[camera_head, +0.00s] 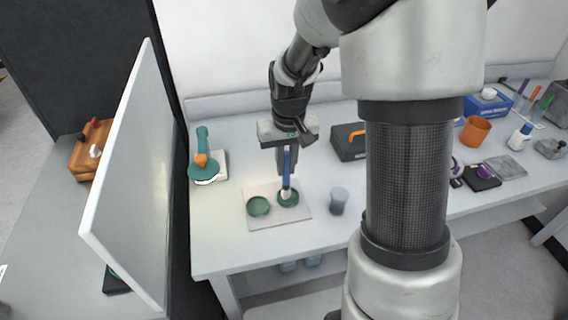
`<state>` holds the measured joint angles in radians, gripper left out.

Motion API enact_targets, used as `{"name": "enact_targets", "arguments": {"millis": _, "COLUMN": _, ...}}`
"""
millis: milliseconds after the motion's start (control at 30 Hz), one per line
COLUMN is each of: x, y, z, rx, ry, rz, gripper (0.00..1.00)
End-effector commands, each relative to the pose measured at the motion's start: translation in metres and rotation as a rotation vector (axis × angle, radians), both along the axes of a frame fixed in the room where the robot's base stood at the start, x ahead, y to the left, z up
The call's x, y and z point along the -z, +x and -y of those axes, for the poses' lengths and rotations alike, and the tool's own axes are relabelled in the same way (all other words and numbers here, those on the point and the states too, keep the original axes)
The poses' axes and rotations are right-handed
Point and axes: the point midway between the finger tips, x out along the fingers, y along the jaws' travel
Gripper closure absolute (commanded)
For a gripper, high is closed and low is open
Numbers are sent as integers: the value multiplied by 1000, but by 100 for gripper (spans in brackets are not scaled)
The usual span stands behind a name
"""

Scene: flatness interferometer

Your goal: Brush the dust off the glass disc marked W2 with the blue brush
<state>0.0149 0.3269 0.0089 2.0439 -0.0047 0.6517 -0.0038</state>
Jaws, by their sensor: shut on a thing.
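My gripper (288,146) is shut on the blue brush (287,168), which hangs upright with its pale bristles down. The bristle end is at a green-rimmed round disc (289,200) on the right of a light square mat (262,222); whether it touches the surface I cannot tell. A second green disc (259,206) lies on the left of the mat. The markings on the discs are too small to read, so I cannot tell which one is W2. Dust is not discernible at this size.
A grey-blue cup (339,200) stands right of the mat. A teal and orange device (203,165) stands at the table's left end. A dark box (348,142) is behind. An orange cup (475,131) is far right. A white panel (135,185) rises left of the table.

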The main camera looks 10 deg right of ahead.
Motion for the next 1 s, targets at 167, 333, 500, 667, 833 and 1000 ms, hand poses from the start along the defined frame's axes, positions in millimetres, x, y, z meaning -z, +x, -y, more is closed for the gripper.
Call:
{"name": "enact_targets", "arguments": {"millis": 167, "x": 2, "y": -3, "z": 4, "rx": 1, "ry": 0, "rz": -2, "gripper": 100}}
{"name": "enact_targets", "arguments": {"millis": 333, "x": 2, "y": -6, "z": 6, "rx": 1, "ry": 0, "rz": -4, "gripper": 100}}
{"name": "enact_targets", "arguments": {"millis": 500, "x": 2, "y": -9, "z": 10, "rx": 2, "ry": -1, "rz": -5, "gripper": 100}}
{"name": "enact_targets", "arguments": {"millis": 667, "x": 1, "y": -11, "z": 12, "rx": 1, "ry": -1, "rz": -5, "gripper": 100}}
{"name": "enact_targets", "arguments": {"millis": 833, "x": 1, "y": -14, "z": 15, "rx": 1, "ry": 0, "rz": -5, "gripper": 100}}
{"name": "enact_targets", "arguments": {"millis": 1000, "x": 0, "y": -15, "z": 16, "rx": 1, "ry": 0, "rz": -4, "gripper": 100}}
